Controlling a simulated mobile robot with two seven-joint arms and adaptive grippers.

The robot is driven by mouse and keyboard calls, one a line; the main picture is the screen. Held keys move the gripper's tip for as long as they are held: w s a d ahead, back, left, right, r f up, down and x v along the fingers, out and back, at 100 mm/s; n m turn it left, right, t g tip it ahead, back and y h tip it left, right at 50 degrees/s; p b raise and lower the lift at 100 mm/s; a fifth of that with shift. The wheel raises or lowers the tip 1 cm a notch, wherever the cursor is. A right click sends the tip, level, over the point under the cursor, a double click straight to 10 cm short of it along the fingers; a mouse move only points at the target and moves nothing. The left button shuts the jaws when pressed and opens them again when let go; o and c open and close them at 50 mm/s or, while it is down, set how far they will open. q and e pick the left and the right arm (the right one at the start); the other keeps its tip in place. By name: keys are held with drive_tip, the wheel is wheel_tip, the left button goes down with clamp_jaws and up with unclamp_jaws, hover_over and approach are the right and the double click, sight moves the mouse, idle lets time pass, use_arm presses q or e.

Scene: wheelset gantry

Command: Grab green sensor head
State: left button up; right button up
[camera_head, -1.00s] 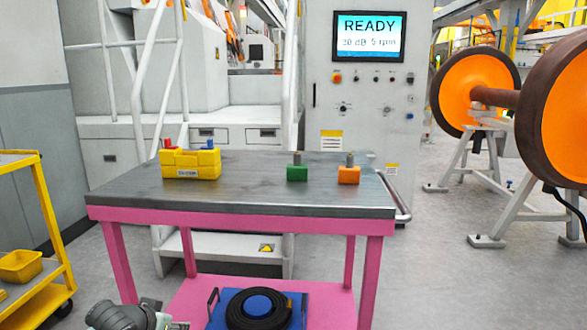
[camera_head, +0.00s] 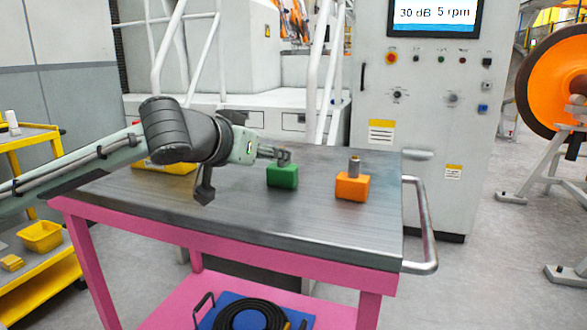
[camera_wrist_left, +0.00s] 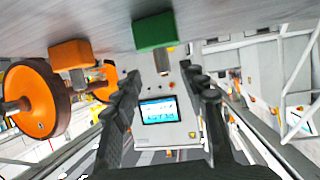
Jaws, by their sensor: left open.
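The green sensor head (camera_head: 283,176) is a small green block standing on the grey metal tabletop. Its metal stem is mostly hidden by my gripper in the head view. My left gripper (camera_head: 280,154) is at stem height, just above the green block. In the left wrist view, which looks upside down, the green block (camera_wrist_left: 155,32) hangs from the tabletop at the top. The two fingers of my left gripper (camera_wrist_left: 158,78) are apart, with the stem (camera_wrist_left: 162,62) showing between them. Contact with the stem cannot be told. My right gripper is not in view.
An orange block with a metal stem (camera_head: 353,186) stands to the right of the green one. A yellow case (camera_head: 165,166) is partly hidden behind my left arm. The pink-framed table (camera_head: 290,222) has bare surface in front. A control cabinet (camera_head: 431,110) stands behind.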

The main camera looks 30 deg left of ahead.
sight(282, 166)
use_arm(q)
drive_tip(key=shift+w+a+f, duration=0.2)
drive_tip(key=shift+w, duration=0.3)
drive_tip(key=shift+w+a+f+p, duration=0.15)
drive_tip(key=shift+w+f+p, duration=0.05)
drive_tip(key=shift+w+p, duration=0.45)
drive_tip(key=shift+b+x, duration=0.35)
drive_tip(key=shift+x, duration=0.9)
drive_tip(key=shift+w+f, duration=0.15)
drive_tip(key=shift+w, duration=0.55)
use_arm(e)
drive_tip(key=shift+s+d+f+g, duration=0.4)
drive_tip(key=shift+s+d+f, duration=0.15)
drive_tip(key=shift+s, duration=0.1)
use_arm(q)
drive_tip(key=shift+c, duration=0.5)
clamp_jaws()
